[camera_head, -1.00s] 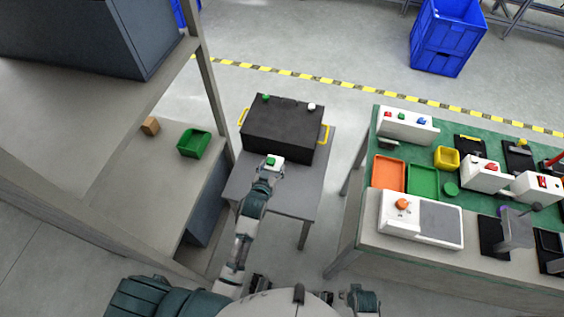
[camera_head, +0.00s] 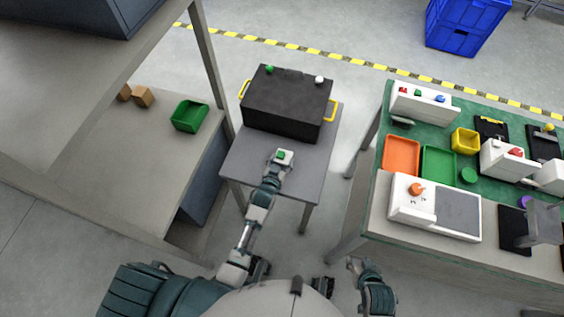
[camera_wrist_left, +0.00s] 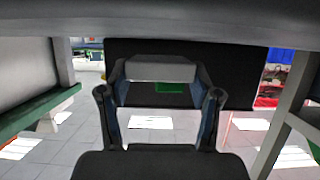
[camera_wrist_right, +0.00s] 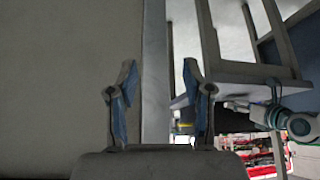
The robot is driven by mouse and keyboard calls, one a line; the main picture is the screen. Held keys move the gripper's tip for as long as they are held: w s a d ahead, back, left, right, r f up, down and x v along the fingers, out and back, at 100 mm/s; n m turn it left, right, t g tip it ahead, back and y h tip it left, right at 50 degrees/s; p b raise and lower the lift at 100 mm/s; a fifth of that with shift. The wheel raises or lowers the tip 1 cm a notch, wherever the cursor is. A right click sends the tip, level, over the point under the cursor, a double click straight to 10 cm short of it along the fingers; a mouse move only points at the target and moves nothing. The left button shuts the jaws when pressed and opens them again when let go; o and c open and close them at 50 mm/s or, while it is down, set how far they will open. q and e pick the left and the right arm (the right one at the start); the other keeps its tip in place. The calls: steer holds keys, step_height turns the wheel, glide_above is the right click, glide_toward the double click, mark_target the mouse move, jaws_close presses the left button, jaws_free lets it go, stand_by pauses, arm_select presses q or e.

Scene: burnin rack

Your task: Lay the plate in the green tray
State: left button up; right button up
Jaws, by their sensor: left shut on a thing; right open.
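My left gripper (camera_head: 284,158) reaches forward over the small grey table, in front of the black box. It is shut on a small pale piece with a green square on top, which seems to be the plate (camera_head: 283,154). In the left wrist view, a pale grey block (camera_wrist_left: 160,68) sits between the fingers. The green tray (camera_head: 438,164) lies flat on the right bench, beside an orange tray, well to the right of the left gripper. My right gripper (camera_wrist_right: 160,85) is open and empty in its wrist view, and low near the body in the head view.
The black box (camera_head: 287,103) with yellow handles stands on the grey table (camera_head: 300,175). The right bench also holds the orange tray (camera_head: 401,155), a yellow bin (camera_head: 464,140) and a white device (camera_head: 410,208). A green bin (camera_head: 189,116) stands on the left bench. Floor shows between tables.

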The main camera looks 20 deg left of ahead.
arm_select(q)
steer(key=shift+d+f, duration=0.25)
steer(key=shift+f, duration=0.25)
steer(key=shift+d+f, duration=0.2)
steer(key=shift+f, duration=0.3)
steer(key=shift+d+r, duration=0.1)
steer(key=shift+d, duration=0.05)
steer(key=shift+a, duration=0.3)
steer(key=o, duration=1.2)
steer(key=shift+a+f, duration=0.2)
steer(key=shift+a, duration=0.05)
steer(key=shift+o, duration=0.2)
steer(key=shift+d, duration=0.1)
arm_select(e)
steer(key=w, duration=0.1)
steer(key=t, duration=0.1)
steer(key=w, duration=0.1)
steer(key=shift+w+a+r, duration=0.3)
steer(key=shift+w+a, duration=0.05)
